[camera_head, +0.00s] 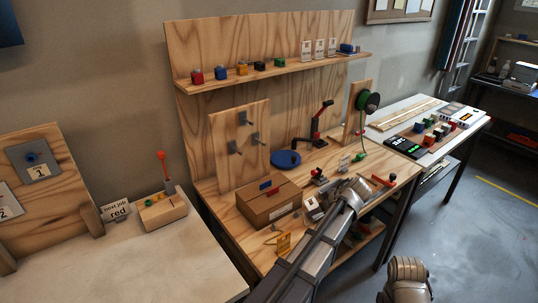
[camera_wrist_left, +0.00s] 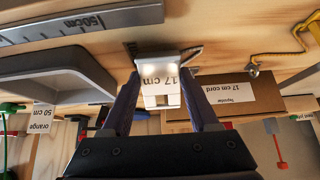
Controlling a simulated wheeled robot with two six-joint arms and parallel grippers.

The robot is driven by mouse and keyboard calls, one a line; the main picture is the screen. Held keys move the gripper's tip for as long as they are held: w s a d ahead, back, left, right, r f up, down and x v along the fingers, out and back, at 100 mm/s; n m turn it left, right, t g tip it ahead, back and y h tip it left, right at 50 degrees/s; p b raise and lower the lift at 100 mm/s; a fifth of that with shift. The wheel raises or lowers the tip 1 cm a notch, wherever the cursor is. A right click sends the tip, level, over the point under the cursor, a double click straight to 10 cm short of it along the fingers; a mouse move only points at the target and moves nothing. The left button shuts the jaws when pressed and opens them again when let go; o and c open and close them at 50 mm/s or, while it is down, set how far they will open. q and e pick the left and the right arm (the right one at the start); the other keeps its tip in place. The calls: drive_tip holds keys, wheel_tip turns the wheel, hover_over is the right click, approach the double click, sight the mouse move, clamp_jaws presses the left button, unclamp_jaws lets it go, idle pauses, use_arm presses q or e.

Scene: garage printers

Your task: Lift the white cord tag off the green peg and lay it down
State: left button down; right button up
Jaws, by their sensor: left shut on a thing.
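My left gripper (camera_wrist_left: 162,104) is shut on a white tag (camera_wrist_left: 158,86), which shows part of a "17 c…" print and sits between the two fingertips. A short dark braided cord (camera_wrist_left: 191,54) runs behind the tag. A green peg-like part (camera_wrist_left: 10,107) shows at the left edge of the left wrist view, apart from the held tag, and I cannot tell if it is the green peg. In the head view my left arm reaches over the wooden bench, and its wrist hides the fingers and the tag. My right gripper is not in view.
A cardboard box (camera_head: 269,205) stands left of my left wrist in the head view. A "50cm" ruler (camera_wrist_left: 80,24), a grey tray (camera_wrist_left: 55,72) and an "orange 50 cm" tag (camera_wrist_left: 42,117) show in the left wrist view. A spool (camera_head: 368,101) stands at the bench's right.

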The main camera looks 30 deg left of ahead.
use_arm(q)
drive_tip(key=shift+f, duration=0.2)
drive_tip(key=shift+c, duration=0.3)
unclamp_jaws()
drive_tip(key=shift+r, duration=0.15)
drive_tip(key=p+v, duration=0.5)
drive_tip(key=v, duration=0.1)
drive_tip(key=shift+d+r+p, duration=0.15)
drive_tip(key=shift+r+p, duration=0.15)
drive_tip(key=shift+r, duration=0.1)
drive_tip(key=shift+s+d+r, duration=0.2)
drive_tip(key=shift+d+r, duration=0.05)
drive_tip(key=shift+d, duration=0.05)
